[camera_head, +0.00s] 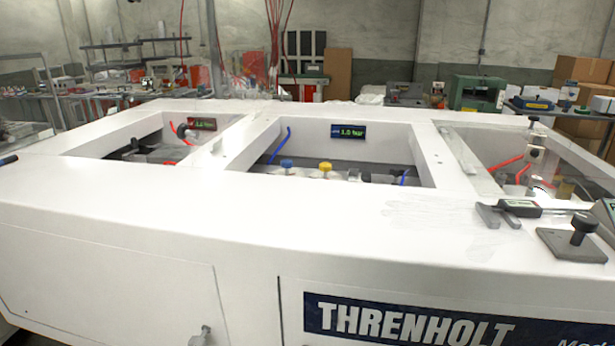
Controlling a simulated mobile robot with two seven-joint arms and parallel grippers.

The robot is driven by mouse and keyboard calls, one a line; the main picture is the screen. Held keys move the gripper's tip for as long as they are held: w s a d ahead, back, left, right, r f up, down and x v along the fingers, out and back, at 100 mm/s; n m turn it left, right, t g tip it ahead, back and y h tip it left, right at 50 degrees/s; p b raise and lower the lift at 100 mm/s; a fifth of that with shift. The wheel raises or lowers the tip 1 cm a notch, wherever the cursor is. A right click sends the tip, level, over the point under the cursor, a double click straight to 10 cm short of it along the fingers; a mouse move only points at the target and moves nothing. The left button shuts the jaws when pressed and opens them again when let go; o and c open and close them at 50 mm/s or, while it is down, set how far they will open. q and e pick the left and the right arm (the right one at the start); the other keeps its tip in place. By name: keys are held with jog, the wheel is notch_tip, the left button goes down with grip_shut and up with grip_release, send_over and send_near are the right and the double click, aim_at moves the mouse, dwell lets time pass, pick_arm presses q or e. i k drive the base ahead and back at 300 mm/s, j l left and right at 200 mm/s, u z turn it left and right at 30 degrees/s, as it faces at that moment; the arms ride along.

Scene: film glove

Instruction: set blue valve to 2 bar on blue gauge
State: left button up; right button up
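The blue valve (286,164) is a small round blue knob low in the middle opening of the white machine. A yellow knob (325,167) stands just right of it. The blue gauge (349,131) is a small dark blue display on the back wall of the same opening; its pale digits look like 1.0 bar. Neither of my grippers shows in the head view, and nothing is seen touching the blue valve. The lower parts of the valves are hidden by the opening's front edge.
The white machine top (130,205) is broad and mostly clear in front. Blue tubes (279,143) run inside the middle opening.

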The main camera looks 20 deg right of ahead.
aim_at(286, 164)
jog(key=k+l, duration=0.1)
jog(key=l, duration=0.5)
jog(key=k+l, duration=0.1)
jog(key=l, duration=0.55)
